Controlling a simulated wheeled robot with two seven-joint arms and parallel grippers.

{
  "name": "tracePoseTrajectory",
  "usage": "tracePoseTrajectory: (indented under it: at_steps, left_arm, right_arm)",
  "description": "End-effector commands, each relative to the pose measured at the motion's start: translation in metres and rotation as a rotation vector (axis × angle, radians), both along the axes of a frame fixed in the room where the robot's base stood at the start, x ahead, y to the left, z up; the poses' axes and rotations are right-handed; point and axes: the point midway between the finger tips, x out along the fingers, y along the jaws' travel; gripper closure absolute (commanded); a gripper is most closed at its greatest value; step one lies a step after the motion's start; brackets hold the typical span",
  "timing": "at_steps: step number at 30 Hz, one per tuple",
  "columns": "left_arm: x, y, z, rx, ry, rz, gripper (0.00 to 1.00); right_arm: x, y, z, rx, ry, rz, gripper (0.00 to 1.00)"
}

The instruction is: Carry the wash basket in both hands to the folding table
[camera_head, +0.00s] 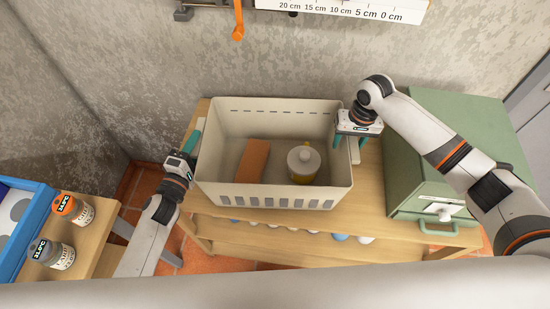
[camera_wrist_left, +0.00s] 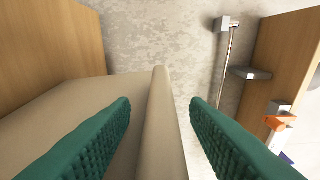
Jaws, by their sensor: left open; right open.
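The wash basket (camera_head: 325,190) is a cream open-topped bin with slots along its front. It stands on a wooden bench (camera_head: 365,220) against the wall. Inside it lie an orange-brown block (camera_head: 253,160) and a yellow container with a whitish lid (camera_head: 304,162). My left gripper (camera_head: 191,145) is at the basket's left side; in the left wrist view its teal fingers (camera_wrist_left: 160,120) are open on either side of the basket's rim (camera_wrist_left: 160,100). My right gripper (camera_head: 358,145) is open at the basket's right side, its fingers by the right rim. Whether it touches is unclear. The folding table cannot be identified for certain.
A green box (camera_head: 440,150) with a handle stands to the right of the basket. At the lower left, a wooden surface holds two labelled jars (camera_head: 73,208) and a blue-edged item (camera_head: 25,225). A scale strip (camera_head: 345,10) and orange hook (camera_head: 238,20) are on the wall.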

Motion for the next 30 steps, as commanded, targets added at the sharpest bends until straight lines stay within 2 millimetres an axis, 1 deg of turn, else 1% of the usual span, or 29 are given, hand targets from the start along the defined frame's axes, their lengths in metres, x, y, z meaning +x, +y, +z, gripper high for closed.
tracePoseTrajectory:
  at_steps: [3,10,15,17,18,20,21,30]
  left_arm:
    - [0.003,-0.0013,0.0003,0.0,0.0,0.0,0.58]
    - [0.0029,-0.0011,0.0001,0.0,0.0,0.0,0.58]
    - [0.0027,-0.001,0.0001,0.0,0.0,0.0,0.86]
    - [0.0026,-0.0009,0.0,0.0,0.0,0.0,0.96]
    - [0.0026,-0.0009,-0.0001,0.0,0.001,0.0,1.0]
    - [0.0026,-0.0008,-0.0004,0.0,0.001,0.0,1.0]
    - [0.0025,-0.0008,-0.0005,0.0,0.001,0.0,1.0]
    - [0.0026,-0.0007,0.0012,0.001,0.0,0.0,1.0]
  right_arm:
    - [0.0,0.0004,-0.003,0.001,-0.001,0.0,0.44]
    - [-0.0001,0.0006,-0.0031,0.001,0.0,0.001,0.44]
    - [-0.0001,0.0006,-0.003,0.001,0.0,0.001,0.72]
    - [-0.0001,0.0006,-0.003,0.001,0.0,0.001,0.82]
    - [-0.0002,0.0005,-0.0029,0.001,0.0,0.001,0.89]
    - [-0.0002,0.0005,-0.0029,0.001,0.0,0.001,0.98]
    - [-0.0002,0.0005,-0.0029,0.001,0.0,0.001,1.0]
    - [0.0005,0.0004,-0.0007,0.001,-0.002,0.001,1.0]
